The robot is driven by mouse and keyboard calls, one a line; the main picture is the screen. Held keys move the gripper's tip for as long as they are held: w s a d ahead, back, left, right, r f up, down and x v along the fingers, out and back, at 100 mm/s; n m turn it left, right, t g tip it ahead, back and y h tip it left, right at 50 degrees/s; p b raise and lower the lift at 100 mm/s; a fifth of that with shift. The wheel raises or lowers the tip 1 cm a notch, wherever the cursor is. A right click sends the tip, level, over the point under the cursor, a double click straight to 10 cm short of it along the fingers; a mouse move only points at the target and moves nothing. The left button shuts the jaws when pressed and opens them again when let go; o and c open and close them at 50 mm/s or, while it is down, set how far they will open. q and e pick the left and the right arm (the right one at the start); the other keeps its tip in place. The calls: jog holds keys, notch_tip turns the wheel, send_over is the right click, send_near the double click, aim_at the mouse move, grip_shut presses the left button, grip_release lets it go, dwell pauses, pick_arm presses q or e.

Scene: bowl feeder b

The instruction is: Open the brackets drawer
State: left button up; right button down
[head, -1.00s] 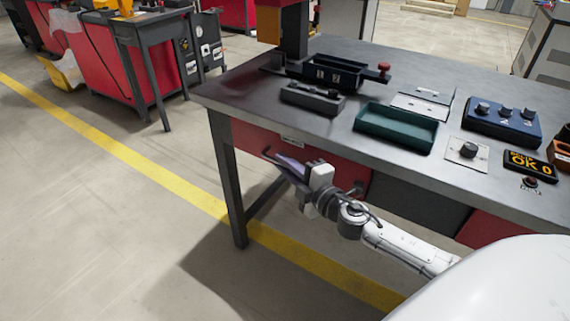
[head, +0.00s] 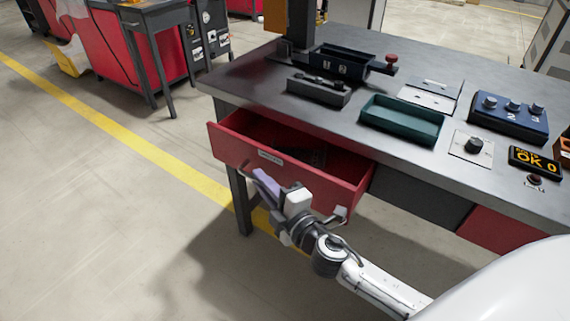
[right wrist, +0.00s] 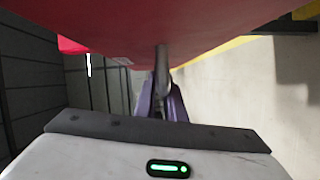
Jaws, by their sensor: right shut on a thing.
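The red drawer (head: 315,180) under the workbench stands pulled out, its inside in view from above. A small label is on its front. Dark items, too small to make out, lie inside. My right gripper (head: 264,182), with purple fingers, is at the drawer front and shut on its grey bar handle (head: 342,220). In the right wrist view, the handle (right wrist: 162,62) runs between the purple fingers (right wrist: 162,105), below the red drawer front (right wrist: 150,30). My left gripper is not in view.
The grey workbench top (head: 400,145) carries a green tray (head: 402,120), a dark bin (head: 340,62), a blue knob box (head: 508,115) and a display reading OK 0 (head: 535,160). A dark panel (head: 420,200) is right of the drawer. Open floor (head: 120,220) lies left.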

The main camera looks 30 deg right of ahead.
pick_arm(q)
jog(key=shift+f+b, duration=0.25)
jog(key=shift+b, duration=0.1)
pick_arm(e)
jog(key=s+a, duration=0.3)
jog(key=a, duration=0.4)
jog(key=shift+s, duration=0.3)
jog(key=c, duration=1.8)
grip_release()
jog(key=shift+c, duration=0.2)
